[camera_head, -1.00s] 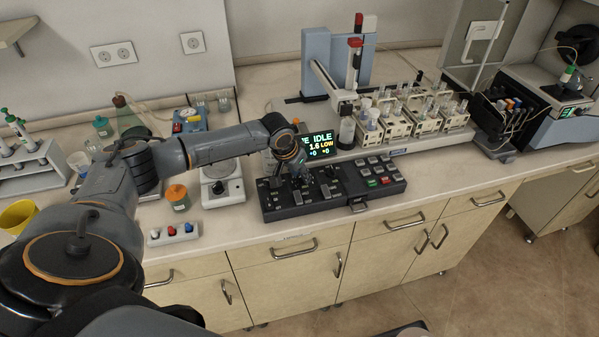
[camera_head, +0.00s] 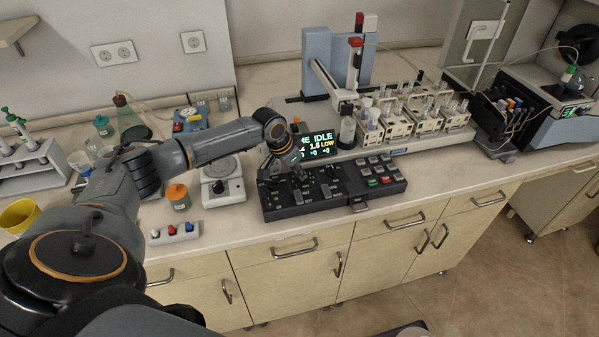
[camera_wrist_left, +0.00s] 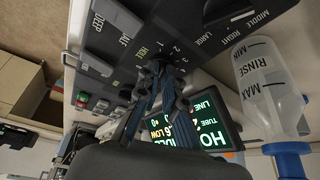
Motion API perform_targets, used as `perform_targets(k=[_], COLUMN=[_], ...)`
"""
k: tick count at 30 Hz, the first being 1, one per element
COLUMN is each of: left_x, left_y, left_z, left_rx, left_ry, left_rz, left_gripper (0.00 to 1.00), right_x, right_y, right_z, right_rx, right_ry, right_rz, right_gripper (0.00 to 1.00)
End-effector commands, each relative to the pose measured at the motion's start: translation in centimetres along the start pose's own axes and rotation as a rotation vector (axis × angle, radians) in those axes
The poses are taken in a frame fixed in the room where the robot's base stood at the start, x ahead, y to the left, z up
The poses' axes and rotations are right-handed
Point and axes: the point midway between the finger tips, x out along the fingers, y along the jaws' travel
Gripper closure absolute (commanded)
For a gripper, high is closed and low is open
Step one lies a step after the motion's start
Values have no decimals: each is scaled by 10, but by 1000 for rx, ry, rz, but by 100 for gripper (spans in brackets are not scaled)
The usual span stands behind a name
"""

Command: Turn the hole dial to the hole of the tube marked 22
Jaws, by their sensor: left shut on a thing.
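The black control panel (camera_head: 330,190) lies on the bench under my left gripper (camera_head: 298,174). In the left wrist view, the fingers of my left gripper (camera_wrist_left: 160,76) are closed around the small dark hole dial (camera_wrist_left: 158,62), beside the label HOLE and the marks 1, 2, 3. The fingers hide most of the dial, so its pointer cannot be read. The display (camera_head: 318,146) shows IDLE and LOW, partly covered by my wrist. The tube racks (camera_head: 397,128) stand behind the panel with several tubes; their numbers are too small to read. My right gripper is not in view.
A rinse bottle (camera_wrist_left: 268,88) stands close to the gripper and display in the wrist view. The bench strip in front of the racks, right of the panel, is clear.

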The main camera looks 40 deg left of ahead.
Motion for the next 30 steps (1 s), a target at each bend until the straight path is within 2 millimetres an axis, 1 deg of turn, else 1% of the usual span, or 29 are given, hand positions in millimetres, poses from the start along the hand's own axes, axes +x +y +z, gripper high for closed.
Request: perform_targets(k=[8,21,30], left_x=[3,5,4], left_y=[-5,-10,-12], left_z=[0,-4,-6], left_rx=[238,613,796], left_ry=[3,6,5], left_rz=[100,254,328], left_gripper=[100,100,100], right_x=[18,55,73], right_y=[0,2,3], right_z=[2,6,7], right_rx=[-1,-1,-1], right_ry=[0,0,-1], right_rz=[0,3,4], right_gripper=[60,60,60])
